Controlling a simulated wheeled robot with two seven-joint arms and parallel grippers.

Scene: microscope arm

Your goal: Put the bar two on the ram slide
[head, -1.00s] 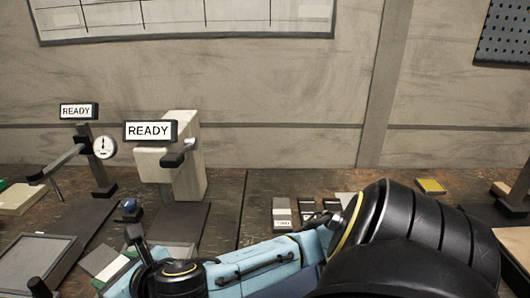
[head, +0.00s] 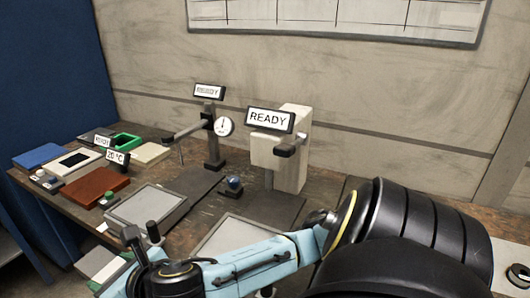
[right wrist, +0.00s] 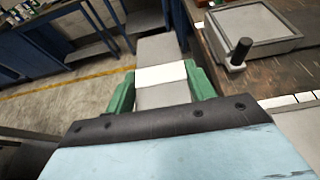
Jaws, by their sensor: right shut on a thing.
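My right gripper (right wrist: 163,90) has green fingers shut on a grey bar with a white band (right wrist: 158,48). In the head view the bar (head: 98,263) shows at lower left, beyond the table's front edge. A cream press (head: 282,150) with a READY sign stands at the back; a framed grey slide (head: 232,238) lies in front of it, partly hidden by my arm. A similar framed slide (head: 147,208) lies to its left before the gauge stand (head: 213,140). One framed slide with a black post also shows in the right wrist view (right wrist: 255,22). My left gripper is out of view.
On the left of the table (head: 120,215) are a brown block (head: 95,187), a blue block (head: 40,155), a green tray (head: 124,141) and a 20 °C display (head: 116,157). Floor shows beyond the table edge in the wrist view.

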